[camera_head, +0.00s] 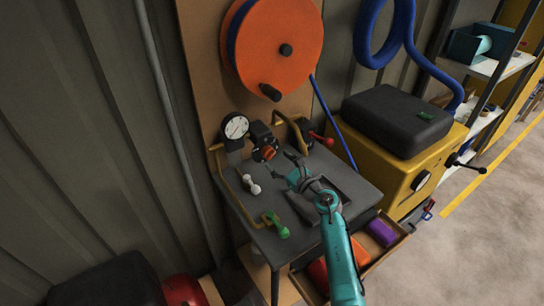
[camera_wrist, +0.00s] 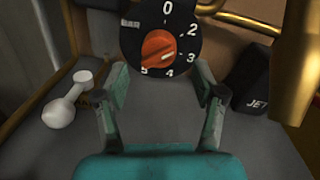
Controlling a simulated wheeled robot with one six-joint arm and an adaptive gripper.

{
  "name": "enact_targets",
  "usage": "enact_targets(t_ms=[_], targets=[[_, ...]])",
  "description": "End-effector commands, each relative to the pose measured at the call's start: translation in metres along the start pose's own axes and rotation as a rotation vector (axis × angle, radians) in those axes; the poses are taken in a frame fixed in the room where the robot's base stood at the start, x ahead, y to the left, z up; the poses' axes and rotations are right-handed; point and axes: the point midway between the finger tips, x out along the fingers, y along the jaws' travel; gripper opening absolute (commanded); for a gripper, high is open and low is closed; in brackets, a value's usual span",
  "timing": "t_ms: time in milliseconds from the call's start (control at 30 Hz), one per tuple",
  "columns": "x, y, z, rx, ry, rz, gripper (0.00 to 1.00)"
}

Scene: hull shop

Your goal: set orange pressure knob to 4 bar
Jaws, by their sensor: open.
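The orange pressure knob (camera_wrist: 158,47) sits on a black round dial (camera_wrist: 131,40) with white numerals; 0 is at the top and 2, 3, 4 and 5 run down the right side and along the bottom. Its pale mark points to the lower right, toward the 3 and 4 side; I cannot read it exactly. In the head view the knob (camera_head: 267,153) is beside the white pressure gauge (camera_head: 236,128), whose reading is too small to tell. My gripper (camera_wrist: 160,78) is open and empty, with fingers spread below and either side of the knob. It is over the bench in the head view (camera_head: 287,167).
A white dumbbell-shaped part (camera_wrist: 66,103) lies left on the grey bench (camera_head: 240,188). A black block marked JET (camera_wrist: 250,90) and a brass pipe (camera_wrist: 296,70) are at right. A green-handled valve (camera_head: 275,226) and red-handled valve (camera_head: 320,138) flank the area.

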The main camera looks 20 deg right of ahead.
Motion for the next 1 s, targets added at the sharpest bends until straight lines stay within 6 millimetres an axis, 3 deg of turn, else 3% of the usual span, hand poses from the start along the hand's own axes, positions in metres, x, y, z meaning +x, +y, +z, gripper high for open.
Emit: enact_targets(t_ms=[100,300,667,900,1000], targets=[[0.019,0.001,0.001,0.001,0.000,0.002,0.69],[0.036,0.001,0.000,0.001,0.001,0.002,0.69],[0.040,0.001,0.000,0.001,0.000,0.001,0.69],[0.040,0.000,0.000,0.001,0.000,0.000,0.11],[0.040,0.000,0.000,0.002,0.000,0.000,0.11]])
